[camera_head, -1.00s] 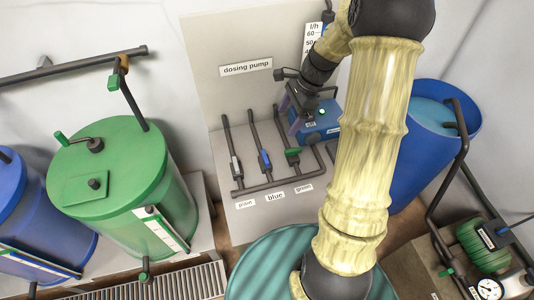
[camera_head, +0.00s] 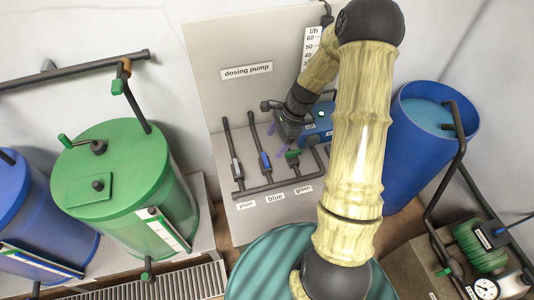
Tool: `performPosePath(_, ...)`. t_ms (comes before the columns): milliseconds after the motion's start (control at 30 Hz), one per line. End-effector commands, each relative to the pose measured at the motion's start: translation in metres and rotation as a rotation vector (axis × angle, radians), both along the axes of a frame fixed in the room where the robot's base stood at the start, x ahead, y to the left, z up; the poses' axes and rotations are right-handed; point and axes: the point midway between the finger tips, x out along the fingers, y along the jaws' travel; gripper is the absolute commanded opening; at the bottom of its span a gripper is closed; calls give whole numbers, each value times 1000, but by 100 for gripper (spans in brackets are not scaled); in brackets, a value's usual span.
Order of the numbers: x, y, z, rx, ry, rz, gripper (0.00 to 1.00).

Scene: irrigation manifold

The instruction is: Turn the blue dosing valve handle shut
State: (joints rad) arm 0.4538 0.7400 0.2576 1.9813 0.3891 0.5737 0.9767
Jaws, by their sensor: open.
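The blue dosing valve handle (camera_head: 265,161) sits on the middle of three dark upright pipes below the "dosing pump" sign, above the "blue" label (camera_head: 276,197). The handle lies roughly along its pipe. My gripper (camera_head: 284,141) has its purple fingers apart and empty. It is just above and to the right of the blue handle in the picture, close to the tops of the middle and right pipes. I see no contact with the handle. The arm comes in from the right and hides part of the blue pump (camera_head: 318,124).
The green valve handle (camera_head: 292,153) lies crosswise on the right pipe, just below my gripper. The plain valve (camera_head: 235,168) is on the left pipe. A manifold pipe runs below all three. A green tank (camera_head: 120,170) stands left and a blue barrel (camera_head: 405,145) right.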

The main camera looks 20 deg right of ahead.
Motion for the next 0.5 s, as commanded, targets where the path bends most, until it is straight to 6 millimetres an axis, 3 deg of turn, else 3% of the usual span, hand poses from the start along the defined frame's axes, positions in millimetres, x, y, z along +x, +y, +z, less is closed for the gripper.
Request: performPosePath(500,0,29,-67,1,1,3,76)
